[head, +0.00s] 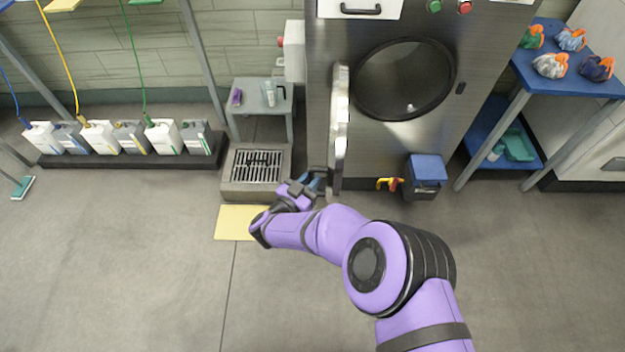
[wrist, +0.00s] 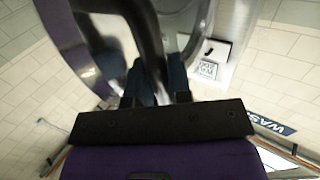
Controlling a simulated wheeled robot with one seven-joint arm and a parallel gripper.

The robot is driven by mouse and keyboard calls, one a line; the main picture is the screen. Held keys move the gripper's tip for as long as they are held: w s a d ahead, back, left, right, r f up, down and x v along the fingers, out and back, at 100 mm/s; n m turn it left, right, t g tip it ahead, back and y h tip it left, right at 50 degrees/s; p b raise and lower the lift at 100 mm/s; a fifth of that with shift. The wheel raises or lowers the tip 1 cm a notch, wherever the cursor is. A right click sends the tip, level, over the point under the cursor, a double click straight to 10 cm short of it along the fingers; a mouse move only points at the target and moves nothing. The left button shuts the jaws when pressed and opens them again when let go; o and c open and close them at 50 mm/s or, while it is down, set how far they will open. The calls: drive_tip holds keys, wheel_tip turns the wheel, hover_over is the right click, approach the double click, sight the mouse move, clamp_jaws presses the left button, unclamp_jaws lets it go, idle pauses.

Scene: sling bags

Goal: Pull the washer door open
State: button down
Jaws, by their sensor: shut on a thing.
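The washer (head: 375,145) is a steel machine with a round dark opening (head: 405,80) in its front. Its door (head: 340,125) stands swung out on the left of the opening, seen nearly edge-on in the head view. My gripper (head: 316,181) is at the low left side of the door. In the wrist view my gripper (wrist: 158,85) has its dark blue fingers shut on a dark bar, the door handle (wrist: 148,40), in front of the blurred round door (wrist: 105,60). The fingers hide part of the handle.
A floor drain box (head: 255,168) and a small grey table (head: 262,95) stand left of the washer. A blue-lidded bin (head: 426,170) stands at its lower right. A blue table (head: 575,75) with bundled bags is at right. The front floor is clear.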

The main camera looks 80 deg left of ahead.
drive_tip(key=c, duration=1.1)
unclamp_jaws()
drive_tip(key=shift+w, duration=0.1)
drive_tip(key=v, duration=1)
drive_tip(key=shift+s+d, duration=0.25)
